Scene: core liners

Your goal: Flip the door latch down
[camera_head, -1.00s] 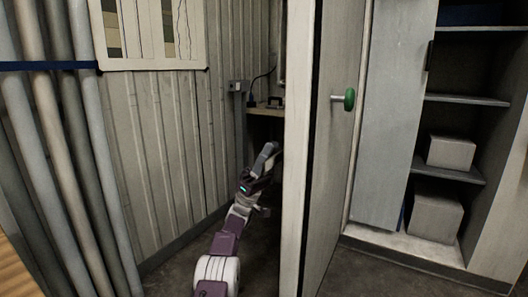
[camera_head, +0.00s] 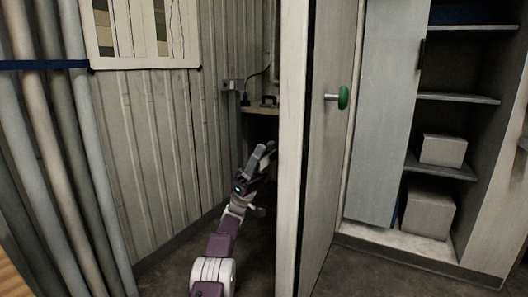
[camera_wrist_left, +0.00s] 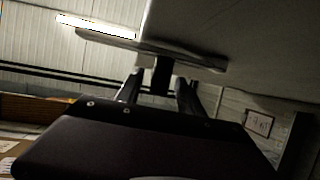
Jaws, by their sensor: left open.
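The door (camera_head: 330,150) stands nearly edge-on in the head view, with a green knob (camera_head: 343,97) on its right face. My left gripper (camera_head: 266,150) is on the other side, close to the door's left edge. In the left wrist view, the open fingers (camera_wrist_left: 160,92) point towards a pale panel (camera_wrist_left: 240,35), seemingly the door. A dark bar (camera_wrist_left: 205,60) lies along this panel, and a dark block (camera_wrist_left: 162,75) shows between the fingers. These look like the latch, but I cannot tell whether the fingers touch it. My right gripper is not in view.
A ribbed wall (camera_head: 165,140) and thick pipes (camera_head: 50,150) stand left of my left arm. A small shelf (camera_head: 262,110) with a dark item is behind the gripper. An open cabinet (camera_head: 385,120) with boxes stands right of the door.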

